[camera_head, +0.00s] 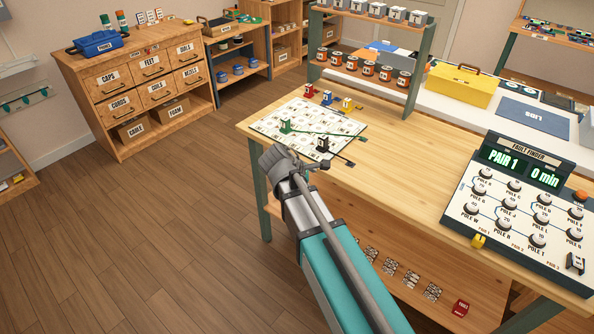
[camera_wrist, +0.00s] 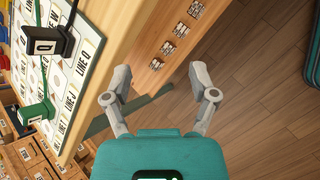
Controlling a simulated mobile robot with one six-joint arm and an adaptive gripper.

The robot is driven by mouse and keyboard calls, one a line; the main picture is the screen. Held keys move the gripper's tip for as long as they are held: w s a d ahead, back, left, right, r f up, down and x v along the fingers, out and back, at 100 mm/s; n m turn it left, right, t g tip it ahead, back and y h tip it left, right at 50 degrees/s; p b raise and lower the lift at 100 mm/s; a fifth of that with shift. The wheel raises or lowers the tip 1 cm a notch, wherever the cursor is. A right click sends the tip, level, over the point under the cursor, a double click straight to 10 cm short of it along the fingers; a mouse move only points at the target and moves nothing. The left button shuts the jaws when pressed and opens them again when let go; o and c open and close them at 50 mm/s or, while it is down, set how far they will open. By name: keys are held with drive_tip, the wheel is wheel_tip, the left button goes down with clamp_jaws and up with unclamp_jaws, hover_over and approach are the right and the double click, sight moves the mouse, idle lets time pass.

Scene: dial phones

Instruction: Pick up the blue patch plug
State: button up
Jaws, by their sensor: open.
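The blue patch plug (camera_head: 327,97) stands upright at the far edge of the white patch board (camera_head: 262,123), between a red plug (camera_head: 310,91) and a yellow plug (camera_head: 347,104). My gripper (camera_head: 312,166) is at the near side of the table, in front of the board and well short of the blue plug. In the wrist view my gripper (camera_wrist: 160,75) has its fingers spread wide, with nothing between them. It is beside the table edge, over the floor and lower shelf.
A green plug (camera_head: 286,125) and a black plug (camera_head: 323,144) with cables stand on the board, nearer my gripper. A rack of orange spools (camera_head: 368,68) rises behind. The fault finder panel (camera_head: 512,215) is on the right. The tabletop between (camera_head: 415,165) is clear.

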drive_tip(key=s+d+f+m+g+y, duration=0.2)
drive_tip(key=s+d+m+y, duration=0.1)
drive_tip(key=s+d+m, duration=0.3)
drive_tip(key=s+d+f+m+g+y, duration=0.2)
drive_tip(key=s+d+m, duration=0.5)
drive_tip(key=m, duration=0.4)
drive_tip(key=shift+f+g+y, duration=0.4)
drive_tip(key=shift+g+y, duration=0.1)
drive_tip(key=shift+y, duration=0.4)
drive_tip(key=shift+d, duration=0.1)
